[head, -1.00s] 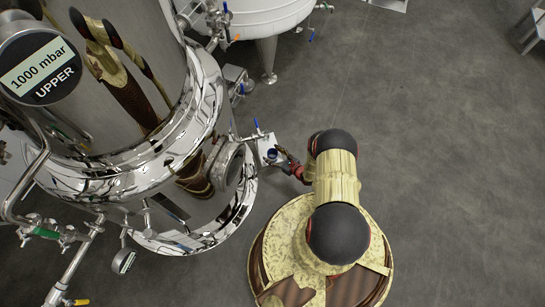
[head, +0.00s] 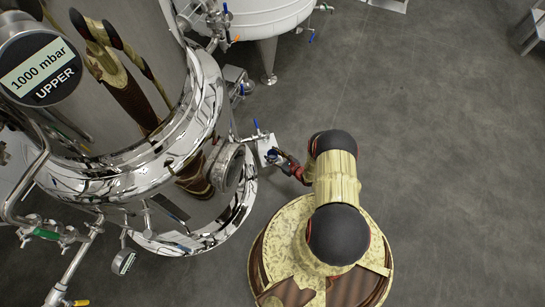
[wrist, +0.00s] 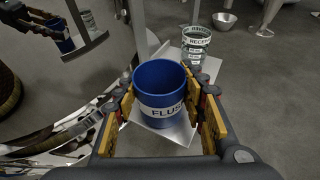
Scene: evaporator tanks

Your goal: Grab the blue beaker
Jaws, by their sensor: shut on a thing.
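The blue beaker (wrist: 160,85) carries a white label with black letters, of which "FLUS" shows in the wrist view. It is upright, and I look down at its open top. My gripper (wrist: 163,108) has its yellow-backed fingers on either side of the beaker, shut on it. A pale metal plate (wrist: 165,133) shows under and around the beaker; whether the beaker touches it I cannot tell. In the head view my gripper (head: 280,157) is at the small shelf beside the steel tank, and the beaker is mostly hidden there.
A clear beaker with a "RECEI" label (wrist: 194,47) stands just behind the blue one. A metal bowl (wrist: 224,22) is on the floor beyond. The polished tank (head: 130,170) with valves is close on the left. Grey floor (head: 440,160) on the right is open.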

